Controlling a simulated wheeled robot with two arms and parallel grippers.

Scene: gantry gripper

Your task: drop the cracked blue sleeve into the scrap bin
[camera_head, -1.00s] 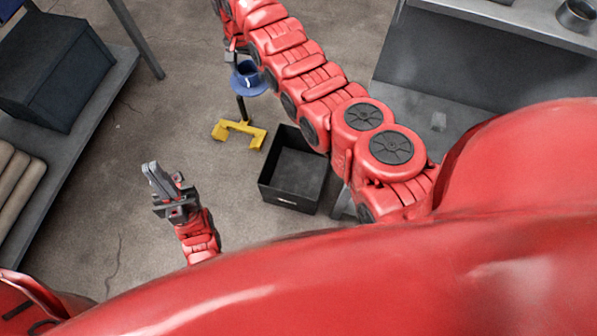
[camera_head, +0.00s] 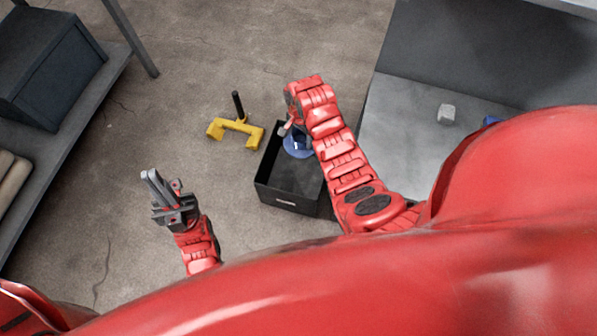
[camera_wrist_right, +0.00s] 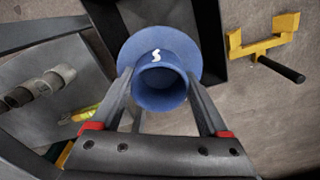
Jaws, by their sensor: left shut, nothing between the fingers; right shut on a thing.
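The blue sleeve (camera_head: 298,148) is a flanged cylinder with a white squiggly mark on its flange. My right gripper (camera_head: 287,131) is shut on it and holds it over the black open-topped scrap bin (camera_head: 288,197). In the right wrist view the sleeve (camera_wrist_right: 160,90) sits between the two fingers (camera_wrist_right: 160,80), with the dark bin (camera_wrist_right: 213,35) behind it. The height of the sleeve above the bin floor is hard to tell. My left gripper (camera_head: 150,176) is shut and empty, above the floor left of the bin.
A yellow stand (camera_head: 236,130) with a bare black post is on the floor beside the bin. A grey bench (camera_head: 405,130) at right carries a small pale block (camera_head: 446,114) and a partly hidden blue thing (camera_head: 492,119). A shelf with a dark box (camera_head: 50,65) stands at left.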

